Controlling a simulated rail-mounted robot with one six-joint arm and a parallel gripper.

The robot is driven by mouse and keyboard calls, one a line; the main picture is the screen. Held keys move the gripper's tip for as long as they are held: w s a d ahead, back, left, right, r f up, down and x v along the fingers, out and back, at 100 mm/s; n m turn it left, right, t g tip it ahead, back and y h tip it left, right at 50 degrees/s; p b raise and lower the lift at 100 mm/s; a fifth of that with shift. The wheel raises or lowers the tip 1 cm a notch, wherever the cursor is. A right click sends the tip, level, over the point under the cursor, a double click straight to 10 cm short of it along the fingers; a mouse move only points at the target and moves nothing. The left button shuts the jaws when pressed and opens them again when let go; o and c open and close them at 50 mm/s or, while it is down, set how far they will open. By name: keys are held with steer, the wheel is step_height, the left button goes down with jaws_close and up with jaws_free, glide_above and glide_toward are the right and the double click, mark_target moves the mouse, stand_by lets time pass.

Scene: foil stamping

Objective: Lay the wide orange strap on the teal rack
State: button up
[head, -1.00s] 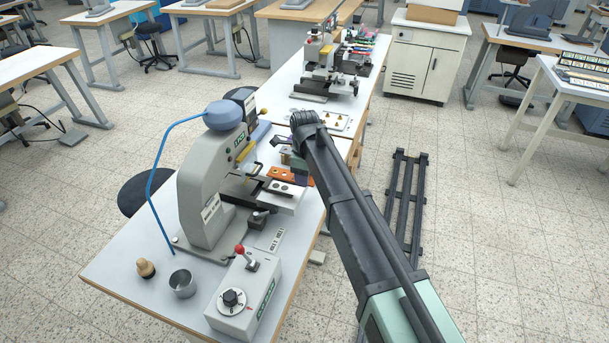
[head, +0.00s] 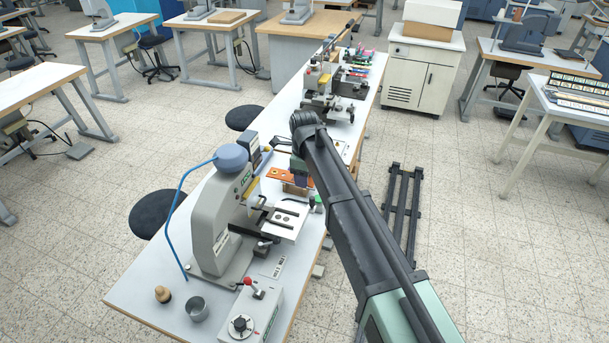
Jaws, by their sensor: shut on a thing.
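The orange strap (head: 281,174) shows as a flat orange piece with small dark spots, just left of the end of my arm and beyond the press bed. My gripper (head: 299,169), small and dark, is partly hidden by my own arm link and looks shut on the strap. The strap is over the white bench (head: 149,272); I cannot tell its height. I cannot make out the teal rack; my arm covers part of the bench there.
A grey stamping press (head: 213,218) with a blue hose stands left of my gripper, its bed (head: 288,222) nearer than the strap. A control box (head: 247,313), metal cup (head: 197,308) and wooden-handled tool (head: 162,294) are on the near bench. Another machine (head: 322,97) stands farther along.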

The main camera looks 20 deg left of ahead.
steer(key=shift+r+p, duration=1.2)
steer(key=shift+r, duration=0.2)
step_height(320, 180, up, 3)
steer(key=p, duration=0.3)
steer(key=shift+r, duration=0.1)
steer(key=shift+f, duration=0.25)
